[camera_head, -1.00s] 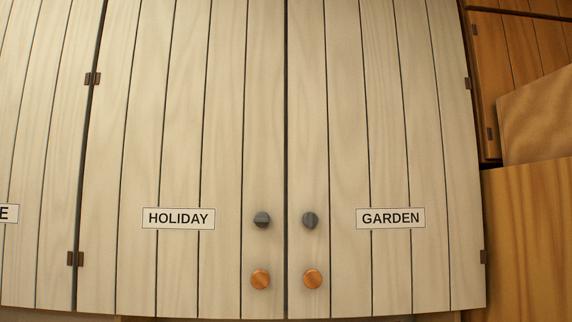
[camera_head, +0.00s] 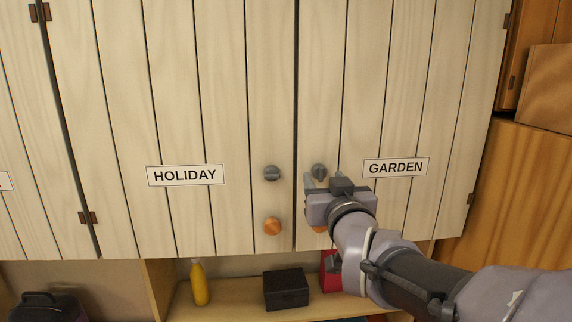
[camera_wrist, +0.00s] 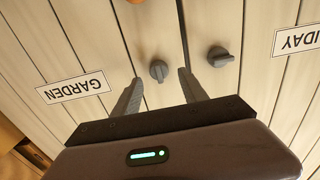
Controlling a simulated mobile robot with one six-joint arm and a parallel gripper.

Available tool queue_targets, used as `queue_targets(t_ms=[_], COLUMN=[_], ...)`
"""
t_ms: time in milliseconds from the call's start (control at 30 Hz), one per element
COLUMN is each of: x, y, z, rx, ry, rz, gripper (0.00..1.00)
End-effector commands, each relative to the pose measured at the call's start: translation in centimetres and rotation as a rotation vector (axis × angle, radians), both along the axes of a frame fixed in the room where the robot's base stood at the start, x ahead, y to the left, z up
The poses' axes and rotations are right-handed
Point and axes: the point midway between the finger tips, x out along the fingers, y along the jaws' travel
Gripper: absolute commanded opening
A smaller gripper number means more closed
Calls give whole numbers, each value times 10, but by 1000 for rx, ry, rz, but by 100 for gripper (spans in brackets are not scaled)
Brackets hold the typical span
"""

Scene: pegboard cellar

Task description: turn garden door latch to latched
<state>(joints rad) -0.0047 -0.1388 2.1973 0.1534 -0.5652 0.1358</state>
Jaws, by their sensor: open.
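The garden door (camera_head: 375,90) is the pale plank door with the GARDEN label (camera_head: 396,167), and it looks closed. Its latch is a small grey round knob (camera_head: 319,170) with a ridge that looks roughly upright in the head view. My gripper (camera_head: 321,183) is at this latch and partly covers the area below it. In the wrist view, which is turned over, the latch (camera_wrist: 159,71) sits between the two spread fingers of my gripper (camera_wrist: 160,76). The fingers are open, with visible gaps on both sides; I cannot tell how deep they reach.
The holiday door's grey latch (camera_head: 272,173), its ridge lying sideways, is close on the left. An orange wooden knob (camera_head: 272,226) is below it. The garden door's wooden knob is mostly hidden by my gripper. A shelf below holds a yellow bottle (camera_head: 199,284) and a black box (camera_head: 286,289).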

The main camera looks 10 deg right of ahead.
Motion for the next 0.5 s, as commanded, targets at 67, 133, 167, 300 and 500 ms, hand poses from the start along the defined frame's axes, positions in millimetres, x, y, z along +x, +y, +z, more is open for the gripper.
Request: queue_targets(t_ms=[67,133,167,300,500], x=[15,24,27,33,33], y=[0,0,0,0,0], z=[2,1,2,0,0], rx=[-1,-1,-1,0,0], ry=[2,2,1,1,0], rz=[0,0,0,0,0], gripper=[51,51,51,51,51])
